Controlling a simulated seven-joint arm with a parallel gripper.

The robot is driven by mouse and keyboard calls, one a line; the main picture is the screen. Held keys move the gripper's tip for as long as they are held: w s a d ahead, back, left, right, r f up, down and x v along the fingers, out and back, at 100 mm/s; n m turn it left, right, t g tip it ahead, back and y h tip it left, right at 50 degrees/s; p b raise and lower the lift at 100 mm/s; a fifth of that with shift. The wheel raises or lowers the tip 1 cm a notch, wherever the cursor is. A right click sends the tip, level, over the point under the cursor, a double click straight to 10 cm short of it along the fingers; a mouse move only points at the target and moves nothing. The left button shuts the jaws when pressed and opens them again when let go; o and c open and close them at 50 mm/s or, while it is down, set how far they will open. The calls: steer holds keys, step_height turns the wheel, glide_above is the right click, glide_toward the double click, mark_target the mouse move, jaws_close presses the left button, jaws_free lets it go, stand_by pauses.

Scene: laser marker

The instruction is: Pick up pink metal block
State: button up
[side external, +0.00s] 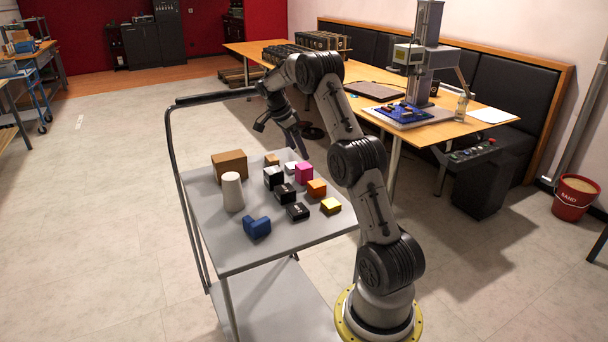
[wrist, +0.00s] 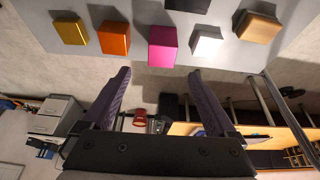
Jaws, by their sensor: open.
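The pink metal block (side external: 303,173) stands upright on the grey cart top among other small blocks. It also shows near the top middle of the wrist view (wrist: 162,46), between an orange block and a white block. My gripper (side external: 281,138) is above the far side of the cart, apart from the pink block. In the wrist view my gripper (wrist: 163,85) has its two fingers spread wide with nothing between them, and the pink block lies beyond the fingertips.
Near the pink block are an orange block (side external: 317,187), a yellow block (side external: 330,206), a white block (side external: 291,167) and several black blocks (side external: 285,193).

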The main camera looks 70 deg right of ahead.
mark_target(303, 166)
steer(key=x, duration=0.3)
steer(key=shift+f, duration=0.3)
steer(key=x, duration=0.4)
steer(key=shift+w+a+f, duration=0.15)
steer(key=shift+w+f, duration=0.15)
steer(key=shift+f, duration=0.1)
steer(key=shift+s+f, duration=0.15)
steer(key=shift+f, duration=0.4)
steer(key=shift+r, duration=0.1)
jaws_close()
